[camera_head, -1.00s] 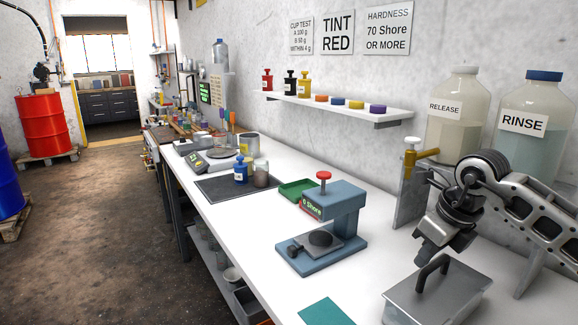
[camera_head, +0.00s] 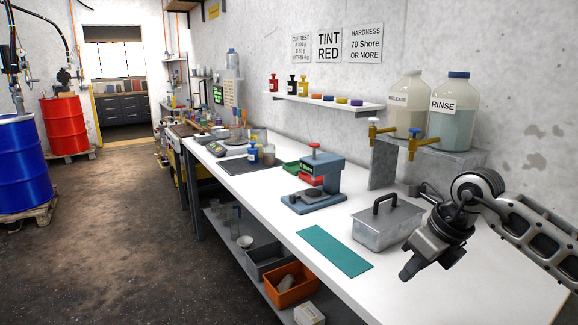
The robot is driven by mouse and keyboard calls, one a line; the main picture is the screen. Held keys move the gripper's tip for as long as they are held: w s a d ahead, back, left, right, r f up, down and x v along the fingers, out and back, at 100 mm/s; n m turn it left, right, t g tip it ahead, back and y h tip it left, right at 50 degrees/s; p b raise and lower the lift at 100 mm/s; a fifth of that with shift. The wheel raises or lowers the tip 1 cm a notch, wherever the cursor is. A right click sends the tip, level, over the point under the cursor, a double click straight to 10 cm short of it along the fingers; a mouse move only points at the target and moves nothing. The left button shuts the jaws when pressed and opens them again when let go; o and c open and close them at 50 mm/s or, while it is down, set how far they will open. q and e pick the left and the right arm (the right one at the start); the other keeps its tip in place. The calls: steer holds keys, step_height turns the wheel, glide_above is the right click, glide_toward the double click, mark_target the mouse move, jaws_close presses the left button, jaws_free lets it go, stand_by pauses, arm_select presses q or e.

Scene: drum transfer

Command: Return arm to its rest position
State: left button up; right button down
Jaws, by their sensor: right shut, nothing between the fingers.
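My right arm comes in from the right edge over the near end of the white bench (camera_head: 460,292). My right gripper (camera_head: 408,272) hangs at its end, pointing down and left, close to the lidded metal box (camera_head: 388,229). It is shut and holds nothing. The box has a dark handle on its lid and sits on the bench to the left of the gripper. A gap of bench lies between the gripper and the teal mat (camera_head: 335,250). My left gripper is not in view.
A blue hardness tester (camera_head: 318,185) stands mid-bench. RELEASE (camera_head: 406,100) and RINSE (camera_head: 453,115) jugs with brass taps stand on a raised ledge behind the arm. An orange bin (camera_head: 292,287) is on the lower shelf. Blue (camera_head: 22,165) and red (camera_head: 64,127) drums stand left; the floor between is clear.

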steer(key=s+a+f+m+t+y, duration=0.15)
steer(key=s+a+m+y, duration=0.3)
steer(key=a+y, duration=0.45)
steer(key=s+a+f+m+t+y, duration=0.1)
steer(key=s+a+m+t+y, duration=0.15)
steer(key=a+m+y, duration=0.65)
steer(key=s+d+f+m+t+h, duration=0.1)
steer(key=d+f+m+t+h, duration=0.2)
steer(key=f+m+t+h, duration=0.4)
steer(key=s+d+f+m+t+h, duration=0.1)
steer(key=d+f+m+t+h, duration=0.15)
steer(key=m+h, duration=0.55)
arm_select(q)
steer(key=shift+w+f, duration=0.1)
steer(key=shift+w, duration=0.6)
arm_select(e)
steer(key=s+d+f+m+g+h, duration=0.2)
steer(key=s+f+m+g, duration=0.1)
steer(key=s+f+m, duration=0.3)
steer(key=s+d+f+m+g+h, duration=0.1)
steer(key=s+d+f+m+g, duration=0.2)
steer(key=f, duration=0.7)
steer(key=s+m, duration=0.2)
steer(key=s, duration=0.2)
steer(key=shift+s+d+m+h, duration=0.25)
steer(key=shift+d+m+h, duration=0.05)
steer(key=shift+m+h, duration=0.1)
